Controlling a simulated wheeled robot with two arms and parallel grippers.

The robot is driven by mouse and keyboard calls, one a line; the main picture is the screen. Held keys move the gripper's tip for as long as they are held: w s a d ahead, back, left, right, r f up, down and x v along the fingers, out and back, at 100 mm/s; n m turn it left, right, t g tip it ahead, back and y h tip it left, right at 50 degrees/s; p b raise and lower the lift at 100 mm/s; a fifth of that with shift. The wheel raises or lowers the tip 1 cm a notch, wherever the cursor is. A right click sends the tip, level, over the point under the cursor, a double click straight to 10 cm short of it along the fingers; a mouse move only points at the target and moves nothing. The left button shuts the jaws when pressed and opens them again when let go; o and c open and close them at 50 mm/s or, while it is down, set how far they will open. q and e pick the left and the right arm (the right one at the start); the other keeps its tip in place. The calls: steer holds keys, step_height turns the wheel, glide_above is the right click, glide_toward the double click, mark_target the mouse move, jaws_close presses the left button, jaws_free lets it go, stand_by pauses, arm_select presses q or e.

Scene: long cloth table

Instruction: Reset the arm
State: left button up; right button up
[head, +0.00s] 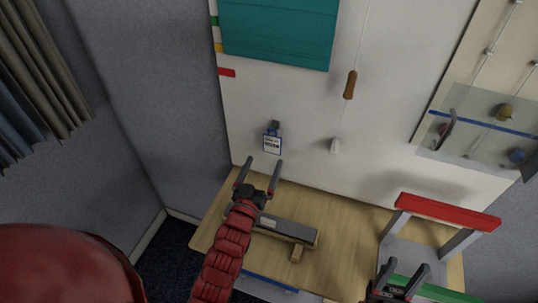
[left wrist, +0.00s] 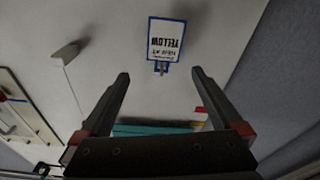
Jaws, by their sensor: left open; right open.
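My left gripper (head: 265,161) is at the end of my red-sleeved arm, above the left part of the wooden table. Its two fingers are spread and empty, pointing toward the white wall. In the left wrist view its fingers (left wrist: 160,74) stand wide apart with nothing between them. A blue-edged card (head: 272,143) hangs on the wall just beyond the fingertips. My right gripper (head: 407,266) is at the lower right, fingers apart and empty, in front of a green bar.
A grey device (head: 287,230) with a wooden block lies on the table (head: 345,225) under my left gripper. A red-topped frame (head: 447,212) stands at the right. A wooden handle (head: 350,85) hangs on a cord, and a clear-fronted case (head: 480,130) is on the wall.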

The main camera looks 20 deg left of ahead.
arm_select(q)
steer(key=s+b, duration=0.1)
steer(key=s, duration=0.6)
steer(key=shift+s+f+b, duration=0.35)
steer(key=shift+f+b, duration=0.05)
steer(key=shift+f, duration=0.05)
